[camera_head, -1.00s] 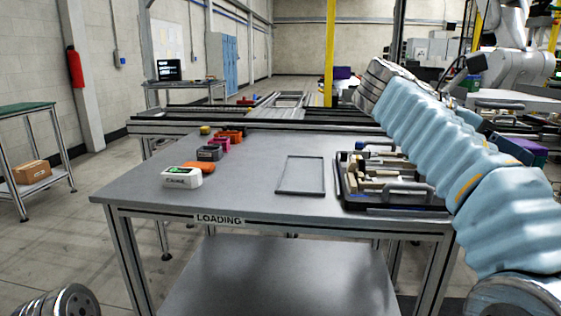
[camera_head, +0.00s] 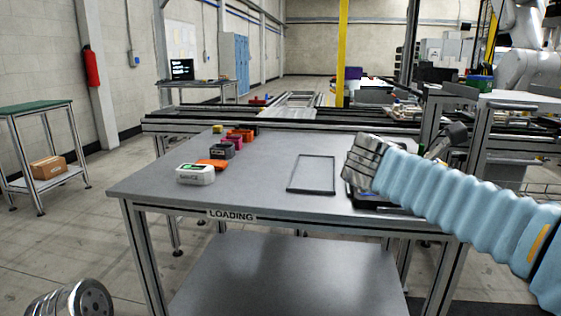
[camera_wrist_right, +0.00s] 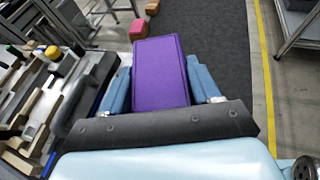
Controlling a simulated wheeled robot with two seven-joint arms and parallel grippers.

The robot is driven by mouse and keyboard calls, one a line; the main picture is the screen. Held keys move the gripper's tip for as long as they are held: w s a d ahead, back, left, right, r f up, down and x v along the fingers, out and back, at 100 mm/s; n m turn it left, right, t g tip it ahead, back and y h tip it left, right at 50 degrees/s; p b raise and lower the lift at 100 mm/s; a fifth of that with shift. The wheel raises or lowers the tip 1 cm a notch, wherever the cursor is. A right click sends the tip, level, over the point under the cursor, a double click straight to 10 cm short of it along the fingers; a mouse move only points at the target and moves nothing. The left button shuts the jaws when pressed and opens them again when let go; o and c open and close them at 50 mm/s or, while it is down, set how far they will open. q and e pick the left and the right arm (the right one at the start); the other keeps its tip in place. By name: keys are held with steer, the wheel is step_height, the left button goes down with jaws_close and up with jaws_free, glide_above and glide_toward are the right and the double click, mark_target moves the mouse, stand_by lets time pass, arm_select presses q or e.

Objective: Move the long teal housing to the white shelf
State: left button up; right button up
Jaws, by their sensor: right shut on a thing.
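My right gripper (camera_wrist_right: 163,72) has its blue fingers on either side of a purple block-shaped housing (camera_wrist_right: 160,78) in the right wrist view, and is shut on it. In the head view my right arm comes in from the right over the tray area of the loading table, and the held piece is hidden there. I see no long teal housing in either view. I cannot pick out the white shelf with certainty; a pale-topped bench (camera_head: 510,98) stands at the right.
The loading table (camera_head: 260,200) carries a white device (camera_head: 195,174), an orange part (camera_head: 211,163) and several small coloured parts at its left, and an empty thin frame (camera_head: 312,174) mid-right. The dark parts tray (camera_wrist_right: 85,85) lies left of the gripper. A green-topped cart (camera_head: 38,107) stands far left.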

steer(key=w+a+f+n+t+y, duration=0.3)
steer(key=a+f+n+t, duration=0.1)
steer(key=f, duration=0.7)
steer(key=w+a+f+n+t+y, duration=0.2)
steer(key=a+f+n, duration=0.3)
steer(key=f, duration=0.6)
steer(key=w+a+f+n+t+y, duration=0.3)
steer(key=a+f+n+t+y, duration=0.1)
steer(key=f, duration=0.7)
steer(key=shift+w+a+f+t+y, duration=0.15)
steer(key=shift+w+a+t+y, duration=0.2)
steer(key=shift+t, duration=0.45)
